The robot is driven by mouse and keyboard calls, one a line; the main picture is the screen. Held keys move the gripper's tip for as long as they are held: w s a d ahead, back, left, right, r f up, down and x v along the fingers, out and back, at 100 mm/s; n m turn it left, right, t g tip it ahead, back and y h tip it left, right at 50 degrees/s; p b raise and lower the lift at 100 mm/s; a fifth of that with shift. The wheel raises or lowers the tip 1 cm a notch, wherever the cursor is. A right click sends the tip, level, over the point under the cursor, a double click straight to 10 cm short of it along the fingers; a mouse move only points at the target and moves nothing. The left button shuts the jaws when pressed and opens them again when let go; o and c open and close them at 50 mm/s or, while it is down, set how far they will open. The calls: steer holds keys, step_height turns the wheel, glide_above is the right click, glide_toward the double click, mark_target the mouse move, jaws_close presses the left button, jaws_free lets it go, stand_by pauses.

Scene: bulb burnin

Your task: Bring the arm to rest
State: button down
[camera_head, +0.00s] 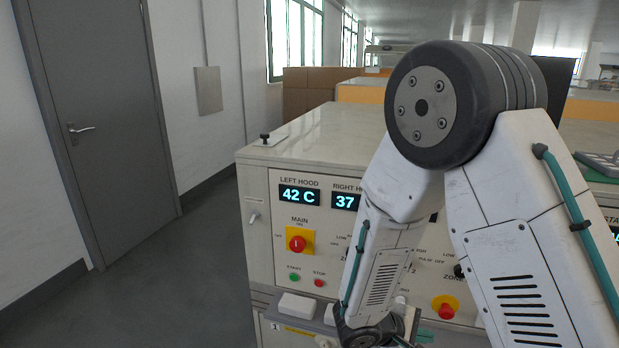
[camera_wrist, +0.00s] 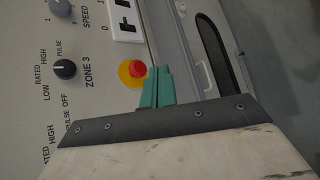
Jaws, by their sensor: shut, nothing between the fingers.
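My arm bends at a large dark joint in the head view and its forearm hangs down in front of a control panel (camera_head: 263,225). My gripper (camera_wrist: 158,75) has teal fingers, which are shut and empty in the wrist view. The fingers point toward the panel's lower edge, beside a red button on a yellow plate (camera_wrist: 130,70); I cannot tell whether they touch it. In the head view only a little of the gripper shows at the bottom edge, and my arm hides part of the panel.
The panel is on a cream cabinet (camera_head: 330,128), with displays reading 42 C and 37. A red main switch (camera_head: 297,244) and green start button (camera_head: 294,277) are at left. A white block (camera_head: 297,305) lies on the front ledge. Floor at left, before a grey door (camera_head: 95,120), is clear.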

steer(key=s+r+m+y, duration=0.4)
steer(key=s+r+y, duration=0.1)
steer(key=s+r, duration=0.6)
steer(key=s+r+m+g+y, duration=0.1)
steer(key=s+r+m+y, duration=0.4)
steer(key=s+r, duration=0.6)
step_height(320, 180, up, 5)
steer(key=shift+d+f+g+y, duration=0.1)
steer(key=shift+d+g+y, duration=0.2)
steer(key=shift+y, duration=0.3)
stand_by(0.4)
